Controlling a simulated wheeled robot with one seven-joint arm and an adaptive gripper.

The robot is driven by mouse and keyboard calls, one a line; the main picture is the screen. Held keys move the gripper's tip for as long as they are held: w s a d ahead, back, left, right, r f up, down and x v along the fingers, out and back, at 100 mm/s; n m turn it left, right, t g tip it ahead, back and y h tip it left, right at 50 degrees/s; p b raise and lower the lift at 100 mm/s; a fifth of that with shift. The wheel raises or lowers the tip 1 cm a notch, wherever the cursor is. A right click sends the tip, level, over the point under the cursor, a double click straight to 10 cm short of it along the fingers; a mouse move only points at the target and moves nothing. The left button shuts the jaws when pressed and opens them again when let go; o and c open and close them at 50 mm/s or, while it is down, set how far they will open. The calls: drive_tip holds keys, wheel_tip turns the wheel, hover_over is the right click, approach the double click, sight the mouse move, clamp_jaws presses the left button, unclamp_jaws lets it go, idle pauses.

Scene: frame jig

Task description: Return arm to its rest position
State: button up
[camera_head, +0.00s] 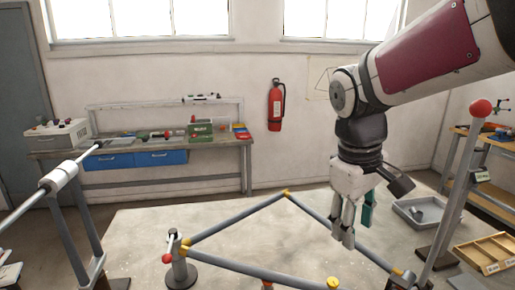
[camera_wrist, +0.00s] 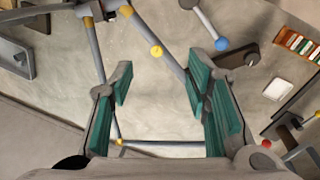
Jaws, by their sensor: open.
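My gripper (camera_head: 354,222) hangs from my arm on the right side of the head view, pointing down above the frame jig. In the wrist view its two green-padded fingers (camera_wrist: 160,95) stand wide apart with nothing between them. The frame of grey tubes (camera_head: 236,218) with yellow joints lies on the pale mat, below and to the left of my gripper. In the wrist view part of the frame (camera_wrist: 97,60) shows behind and between the fingers. My gripper appears apart from the tubes.
A grey post with a red ball (camera_head: 480,108) rises right of my gripper. A grey tray (camera_head: 418,212) and a wooden box (camera_head: 487,252) lie farther right. A workbench (camera_head: 215,144) stands at the back wall, with a fire extinguisher (camera_head: 276,105) beside it. A rod on stands (camera_head: 58,178) is at left.

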drive_tip(key=s+d+r+m+t+y, duration=0.1)
drive_tip(key=s+m+t, duration=0.3)
drive_tip(key=s, duration=0.9)
drive_tip(key=shift+s+d+r+m+t+y, duration=0.25)
drive_tip(key=shift+s+r+m+y, duration=0.2)
drive_tip(key=shift+m, duration=0.55)
drive_tip(key=shift+w, duration=0.1)
